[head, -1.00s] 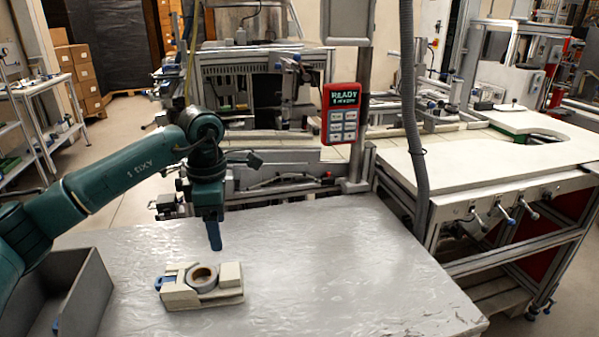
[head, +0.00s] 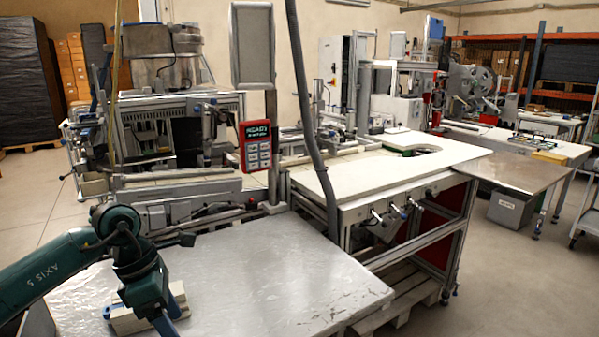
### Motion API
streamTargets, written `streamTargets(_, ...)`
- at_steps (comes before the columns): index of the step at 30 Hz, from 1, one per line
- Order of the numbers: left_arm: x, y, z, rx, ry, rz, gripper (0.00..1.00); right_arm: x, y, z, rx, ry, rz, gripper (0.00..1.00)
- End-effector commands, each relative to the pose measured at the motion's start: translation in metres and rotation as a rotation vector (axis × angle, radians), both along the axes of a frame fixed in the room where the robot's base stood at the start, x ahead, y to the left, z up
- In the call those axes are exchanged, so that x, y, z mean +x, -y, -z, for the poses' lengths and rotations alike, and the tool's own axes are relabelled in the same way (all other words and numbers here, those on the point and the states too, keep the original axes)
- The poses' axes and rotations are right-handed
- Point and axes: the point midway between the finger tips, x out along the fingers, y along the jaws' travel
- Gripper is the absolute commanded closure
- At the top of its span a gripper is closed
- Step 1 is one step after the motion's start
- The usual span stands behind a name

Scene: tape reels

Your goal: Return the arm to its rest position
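My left arm, dark green, comes in from the left, and its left gripper (head: 166,326) with blue fingers points down near the bottom edge of the head view. I cannot tell whether its fingers are apart. A cream block fixture (head: 122,322) lies on the grey table (head: 245,275) behind and beside the gripper, largely covered by it. The fixture has a small blue part at its left end. The grey ring seen on it earlier is hidden now. I cannot tell whether the gripper touches the fixture. My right gripper is not in view.
A grey bin (head: 40,318) shows partly at the lower left. A red control box (head: 256,142) hangs on a post behind the table, near a grey hose (head: 310,120). A white-topped bench (head: 370,172) stands to the right. The table's middle and right are clear.

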Motion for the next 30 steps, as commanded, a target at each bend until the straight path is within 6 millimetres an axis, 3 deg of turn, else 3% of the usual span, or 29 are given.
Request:
streamTargets(3,-0.024,0.065,0.018,-0.256,-0.079,-0.002,0.32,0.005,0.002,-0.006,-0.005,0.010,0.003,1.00)
streamTargets(6,-0.050,0.127,0.018,-0.543,-0.186,-0.062,0.32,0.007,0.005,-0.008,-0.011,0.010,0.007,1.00)
streamTargets(9,-0.071,0.178,0.002,-0.861,-0.337,-0.197,0.32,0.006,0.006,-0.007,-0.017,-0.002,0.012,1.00)
streamTargets(12,-0.080,0.207,-0.021,-1.157,-0.518,-0.403,0.32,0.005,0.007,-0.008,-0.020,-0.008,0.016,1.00)
streamTargets(16,-0.071,0.209,-0.037,-1.478,-0.779,-0.770,0.32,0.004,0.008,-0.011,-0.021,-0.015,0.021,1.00)
streamTargets(19,-0.058,0.189,-0.026,-1.662,-0.994,-1.117,0.32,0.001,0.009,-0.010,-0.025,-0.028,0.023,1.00)
streamTargets(23,-0.056,0.148,0.024,-1.794,-1.271,-1.649,0.32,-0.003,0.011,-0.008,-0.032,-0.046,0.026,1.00)
streamTargets(26,-0.077,0.117,0.080,-1.796,-1.469,-2.091,0.32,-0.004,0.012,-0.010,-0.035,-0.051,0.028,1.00)
streamTargets(27,-0.090,0.106,0.102,1.647,1.428,2.100,0.32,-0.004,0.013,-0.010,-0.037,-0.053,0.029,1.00)
streamTargets(30,-0.126,0.089,0.145,1.329,1.312,2.052,0.32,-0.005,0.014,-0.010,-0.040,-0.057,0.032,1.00)
